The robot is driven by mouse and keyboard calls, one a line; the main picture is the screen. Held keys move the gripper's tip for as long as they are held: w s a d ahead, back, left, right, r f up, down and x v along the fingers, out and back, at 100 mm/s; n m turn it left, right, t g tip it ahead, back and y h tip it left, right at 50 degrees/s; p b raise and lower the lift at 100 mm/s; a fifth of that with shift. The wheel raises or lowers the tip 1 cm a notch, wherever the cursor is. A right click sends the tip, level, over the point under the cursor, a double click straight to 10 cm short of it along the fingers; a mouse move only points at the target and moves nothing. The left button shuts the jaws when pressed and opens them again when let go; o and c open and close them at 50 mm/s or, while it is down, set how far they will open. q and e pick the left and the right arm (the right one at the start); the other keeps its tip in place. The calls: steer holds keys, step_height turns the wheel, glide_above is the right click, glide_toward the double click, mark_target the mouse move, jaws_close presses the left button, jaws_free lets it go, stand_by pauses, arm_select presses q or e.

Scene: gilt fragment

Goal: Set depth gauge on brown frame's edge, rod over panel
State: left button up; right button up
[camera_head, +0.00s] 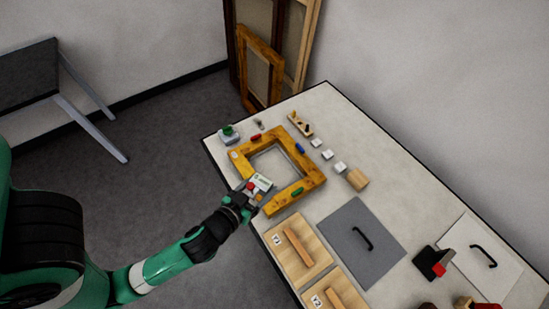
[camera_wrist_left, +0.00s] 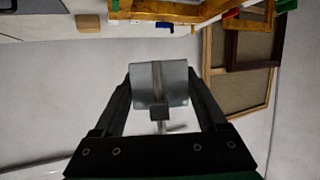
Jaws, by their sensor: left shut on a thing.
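The brown frame (camera_head: 308,163) lies on the table with a pale grey panel (camera_head: 273,163) inside its opening. It also shows along the top of the left wrist view (camera_wrist_left: 175,9). My left gripper (camera_head: 250,193) is shut on the depth gauge (camera_head: 262,183), a pale device with a red part and a small display, at the frame's near-left side. In the left wrist view, a grey metal block of the gauge (camera_wrist_left: 174,84) sits between my fingers (camera_wrist_left: 160,88). I cannot tell whether the gauge touches the frame. My right gripper is not in view.
Red, blue and green pieces sit on the frame. Small white blocks (camera_head: 328,155) and a wooden block (camera_head: 357,179) lie beyond it. Handled wooden boards (camera_head: 285,262), a grey plate (camera_head: 350,215) and a white plate (camera_head: 505,275) cover the nearer and right table. More frames lean on the wall (camera_head: 260,70).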

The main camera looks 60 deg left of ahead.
arm_select(q)
steer(key=w+a+f+b, duration=0.1)
steer(key=w+a+f, duration=0.2)
steer(key=f, duration=0.1)
steer(key=w+a+f, duration=0.3)
steer(key=a+f, duration=0.1)
steer(key=w+a+f+b, duration=0.1)
steer(key=w+a+f, duration=0.2)
steer(key=f, duration=0.2)
steer(key=shift+w+a+f+b, duration=0.1)
steer(key=shift+w+a+b, duration=0.1)
steer(key=shift+a+b, duration=0.15)
steer(key=shift+f+b, duration=0.55)
steer(key=shift+f, duration=0.05)
steer(key=o, duration=1.4)
steer(key=shift+r, duration=0.1)
